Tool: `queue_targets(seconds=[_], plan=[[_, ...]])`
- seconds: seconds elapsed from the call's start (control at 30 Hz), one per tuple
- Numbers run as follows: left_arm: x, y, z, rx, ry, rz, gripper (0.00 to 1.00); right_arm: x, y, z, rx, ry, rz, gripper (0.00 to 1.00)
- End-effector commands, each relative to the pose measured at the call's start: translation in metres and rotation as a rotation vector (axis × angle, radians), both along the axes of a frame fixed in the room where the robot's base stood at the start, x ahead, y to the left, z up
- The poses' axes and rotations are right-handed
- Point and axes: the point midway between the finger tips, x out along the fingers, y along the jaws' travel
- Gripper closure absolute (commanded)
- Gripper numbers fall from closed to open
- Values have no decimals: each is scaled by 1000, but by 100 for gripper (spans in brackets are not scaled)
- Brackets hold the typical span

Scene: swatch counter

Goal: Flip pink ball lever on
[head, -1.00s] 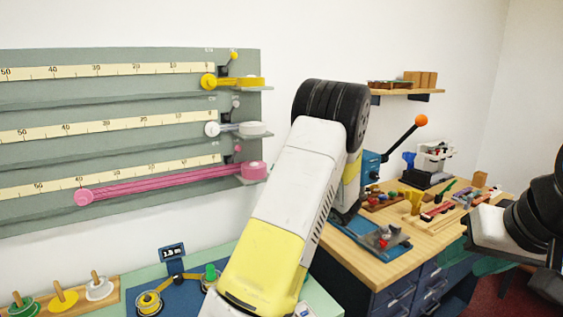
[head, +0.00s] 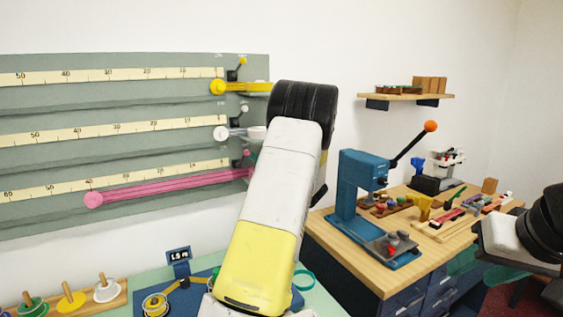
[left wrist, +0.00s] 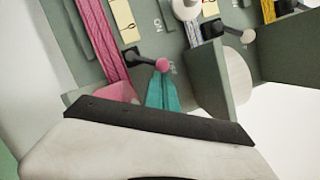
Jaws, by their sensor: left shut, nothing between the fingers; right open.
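The pink ball lever (left wrist: 162,65) is a short black arm with a pink ball at its end, on the grey-green board; the ball also shows in the head view (head: 247,154) beside my left arm. My left gripper (left wrist: 163,95) has teal fingers, shut with nothing between them, right by the pink ball in the left wrist view. I cannot tell whether they touch it. An "ON" label (left wrist: 158,22) appears upside down beside the lever. In the head view my left arm hides this gripper and the pink reel. My right gripper (head: 485,267) is open near the bench cabinet.
A pink tape (head: 165,187) stretches along the lowest scale. The yellow lever (head: 242,62) and white lever (head: 244,107) sit above. A shelf-like bracket (left wrist: 230,78) juts out near my left fingers. A blue press (head: 352,195) stands on the wooden bench at right.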

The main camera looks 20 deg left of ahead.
Motion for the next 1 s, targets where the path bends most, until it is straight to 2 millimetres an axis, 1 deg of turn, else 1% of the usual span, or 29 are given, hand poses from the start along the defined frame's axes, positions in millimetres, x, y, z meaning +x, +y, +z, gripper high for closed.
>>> queue_targets(seconds=[0.27,0.77,1.0], plan=[[0,0,0,-3,-3,0,100,0,0,0,0,0,0,56],[-2,2,5,-59,-68,0,100,0,0,0,0,0,0,56],[-5,4,10,-116,-136,1,100,0,0,0,0,0,0,56]])
